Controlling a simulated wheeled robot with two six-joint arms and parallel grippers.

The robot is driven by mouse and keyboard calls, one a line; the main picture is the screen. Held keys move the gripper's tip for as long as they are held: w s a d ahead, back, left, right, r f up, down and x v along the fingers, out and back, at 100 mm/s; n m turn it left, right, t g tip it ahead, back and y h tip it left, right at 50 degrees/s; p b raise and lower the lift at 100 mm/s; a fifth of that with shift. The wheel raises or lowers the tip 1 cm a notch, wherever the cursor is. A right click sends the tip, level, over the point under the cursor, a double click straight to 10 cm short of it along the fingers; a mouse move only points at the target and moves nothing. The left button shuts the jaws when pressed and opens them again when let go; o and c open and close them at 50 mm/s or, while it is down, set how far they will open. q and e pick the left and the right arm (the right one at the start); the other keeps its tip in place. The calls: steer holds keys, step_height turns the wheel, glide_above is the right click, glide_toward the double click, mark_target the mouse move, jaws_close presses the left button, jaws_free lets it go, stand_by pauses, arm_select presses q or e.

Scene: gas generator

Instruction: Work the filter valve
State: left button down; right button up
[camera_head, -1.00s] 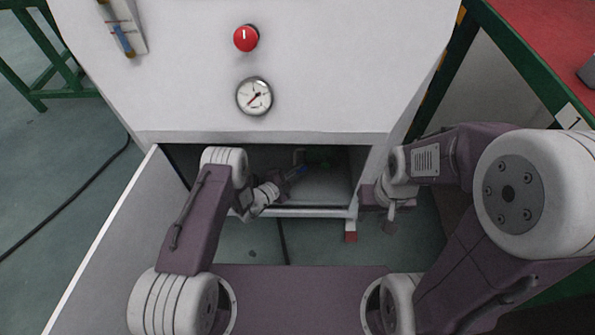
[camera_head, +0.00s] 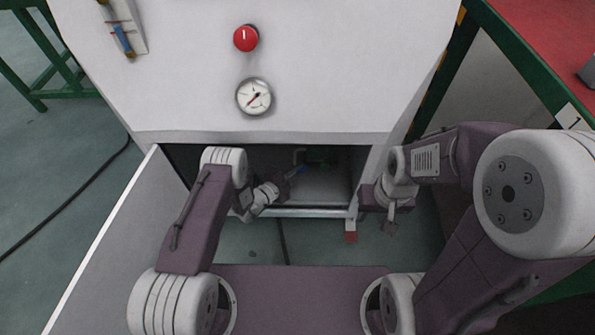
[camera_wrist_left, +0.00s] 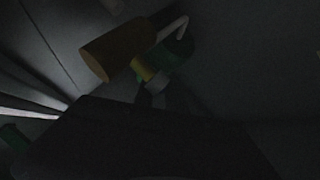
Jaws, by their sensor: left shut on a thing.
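The filter valve (camera_wrist_left: 157,80) sits inside the dark lower compartment of the cabinet. In the left wrist view its small part has a yellow band and a pale end, beside a green body (camera_wrist_left: 180,48). My left gripper (camera_head: 293,173) reaches into the compartment, and its dark fingers are shut at the valve part in the left wrist view. The exact contact is too dark to see.
An orange-yellow cylinder (camera_wrist_left: 115,50) is close to the valve in the left wrist view. The open door (camera_head: 115,245) stands left of the compartment. A gauge (camera_head: 254,96) and a red button (camera_head: 246,38) are on the panel above. A red-topped table (camera_head: 545,40) is at right.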

arm_select(q)
steer(key=shift+s+m+g+h+b, duration=0.1)
steer(key=shift+m+g+h+b, duration=0.2)
steer(key=shift+g+h, duration=0.1)
steer(key=shift+s+d+m+g+h, duration=0.1)
steer(key=shift+s+m+g+h, duration=0.1)
steer(key=shift+m+g+h, duration=0.2)
steer(key=c, duration=1.4)
jaws_free()
steer(key=shift+o, duration=0.2)
